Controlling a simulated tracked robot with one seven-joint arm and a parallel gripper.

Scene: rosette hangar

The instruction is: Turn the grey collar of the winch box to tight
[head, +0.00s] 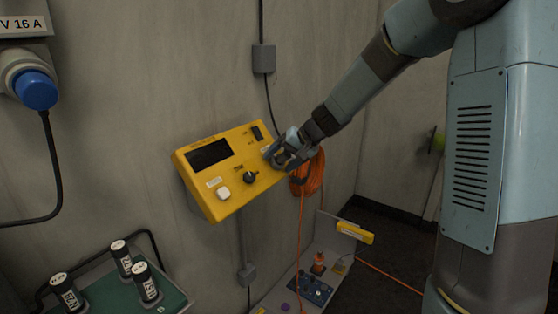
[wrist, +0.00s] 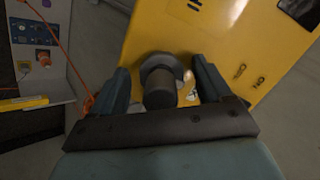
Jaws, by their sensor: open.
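The yellow wall box (head: 232,170), which I take to be the winch box, is mounted tilted on the wall; its yellow face (wrist: 150,30) also fills the top of the wrist view. On it in the wrist view is a grey collar (wrist: 176,64) with flat edges, around a dark grey cylinder (wrist: 160,90). My gripper (head: 275,155) is at the box's right side in the head view and hides the collar there. In the wrist view my open gripper (wrist: 164,72) has one finger on each side of the collar. Gaps show beside the cylinder; I cannot tell whether a finger touches the collar.
The box also carries a black knob (head: 250,177), a white button (head: 223,193), a dark screen (head: 208,153) and a black switch (head: 257,132). An orange cable coil (head: 308,175) hangs just behind my gripper. A green tray (head: 110,297) with black cylinders stands lower left.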

